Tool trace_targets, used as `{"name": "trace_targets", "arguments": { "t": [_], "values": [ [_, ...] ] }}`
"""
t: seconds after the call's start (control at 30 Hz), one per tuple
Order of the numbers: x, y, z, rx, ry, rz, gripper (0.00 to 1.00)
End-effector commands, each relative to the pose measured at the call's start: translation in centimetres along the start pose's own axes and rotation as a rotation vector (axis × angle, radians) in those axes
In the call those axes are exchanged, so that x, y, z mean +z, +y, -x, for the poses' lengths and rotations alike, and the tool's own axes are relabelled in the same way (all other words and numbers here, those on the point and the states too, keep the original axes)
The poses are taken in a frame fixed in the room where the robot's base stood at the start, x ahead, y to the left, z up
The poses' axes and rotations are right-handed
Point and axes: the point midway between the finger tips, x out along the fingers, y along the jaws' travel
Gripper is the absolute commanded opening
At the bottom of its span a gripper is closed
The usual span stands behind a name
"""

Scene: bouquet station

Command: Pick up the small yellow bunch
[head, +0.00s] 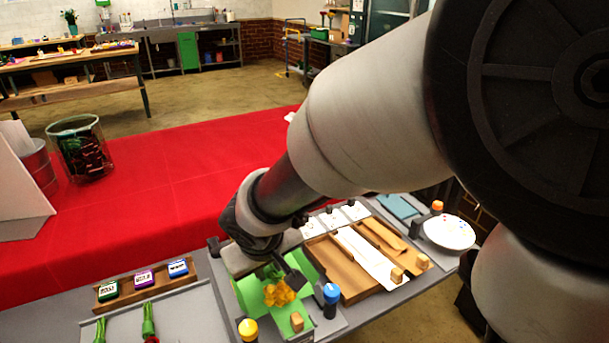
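A dark finger shows just above and right of the blooms. The hand hides the upper part of the bunch and any stem. I cannot tell whether the fingers are open or touch it.
Brown and white wrapping sheets (371,259) lie right of the bunch. A blue-capped bottle (331,300) and a yellow-capped bottle (248,331) stand close by. A wooden rack (146,283) with coloured boxes and green-stemmed flowers (149,321) are at left. A white plate (449,232) is at right.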

Motion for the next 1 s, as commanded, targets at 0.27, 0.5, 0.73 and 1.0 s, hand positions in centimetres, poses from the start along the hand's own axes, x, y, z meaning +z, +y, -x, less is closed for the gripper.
{"name": "trace_targets", "arguments": {
  "t": [0.27,0.5,0.73,1.0],
  "values": [
    [0.0,0.0,0.1,0.0,0.0,0.0,0.0],
    [0.0,0.0,0.1,0.0,0.0,0.0,0.0],
    [-0.8,0.4,1.6,0.001,0.003,-0.001,0.0],
    [-2.8,1.4,6.5,0.001,0.004,-0.003,0.0]
  ]
}}
